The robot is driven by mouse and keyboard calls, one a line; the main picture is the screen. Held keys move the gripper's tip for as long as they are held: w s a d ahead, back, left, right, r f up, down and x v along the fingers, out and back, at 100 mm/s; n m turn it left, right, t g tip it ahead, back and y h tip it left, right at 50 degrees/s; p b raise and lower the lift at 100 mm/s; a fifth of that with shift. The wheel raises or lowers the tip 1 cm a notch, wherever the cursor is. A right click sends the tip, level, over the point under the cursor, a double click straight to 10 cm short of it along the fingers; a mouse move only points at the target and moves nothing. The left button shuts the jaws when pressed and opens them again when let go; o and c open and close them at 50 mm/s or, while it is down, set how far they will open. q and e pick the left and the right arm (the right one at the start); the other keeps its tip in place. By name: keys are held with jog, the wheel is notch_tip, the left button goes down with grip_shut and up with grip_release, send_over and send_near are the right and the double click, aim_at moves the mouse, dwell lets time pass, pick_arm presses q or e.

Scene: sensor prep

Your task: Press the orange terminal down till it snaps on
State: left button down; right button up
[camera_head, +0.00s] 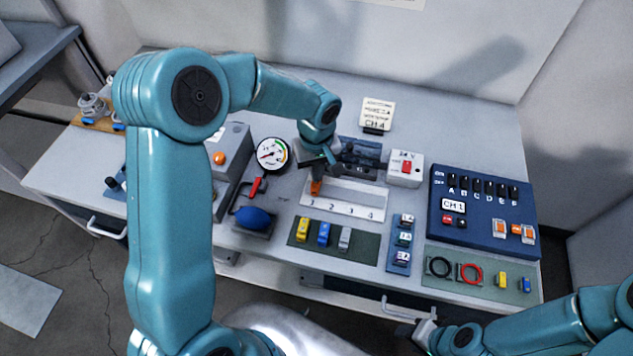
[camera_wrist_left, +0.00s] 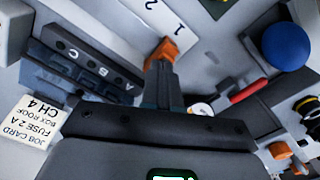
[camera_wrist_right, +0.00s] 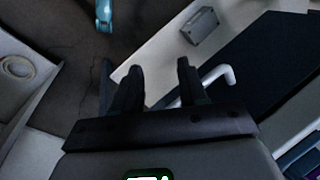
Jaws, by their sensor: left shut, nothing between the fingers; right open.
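The orange terminal (camera_head: 316,187) stands at position 1 of the white numbered strip (camera_head: 345,208) on the bench. It also shows in the left wrist view (camera_wrist_left: 163,51), right at the fingertips. My left gripper (camera_head: 318,174) is shut and empty, with its tips just above or touching the top of the terminal; I cannot tell which. Whether the terminal sits fully down is hidden by the fingers. My right gripper (camera_wrist_right: 157,68) is open and empty, low in front of the bench's front edge, near a white handle in the right wrist view (camera_wrist_right: 215,76).
A row of yellow, blue and grey terminals lies on a green mat (camera_head: 362,247). A blue switch panel (camera_head: 470,235) stands at the right. A round gauge (camera_head: 272,153), a red-handled lever (camera_head: 257,187) and a blue bulb (camera_head: 253,217) are left of the strip.

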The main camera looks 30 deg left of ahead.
pick_arm(q)
jog(key=shift+f, duration=0.2)
jog(key=shift+r, duration=0.15)
notch_tip(320, 180, up, 7)
jog(key=p, duration=0.4)
dwell(0.5)
jog(key=shift+s, duration=0.1)
dwell(0.4)
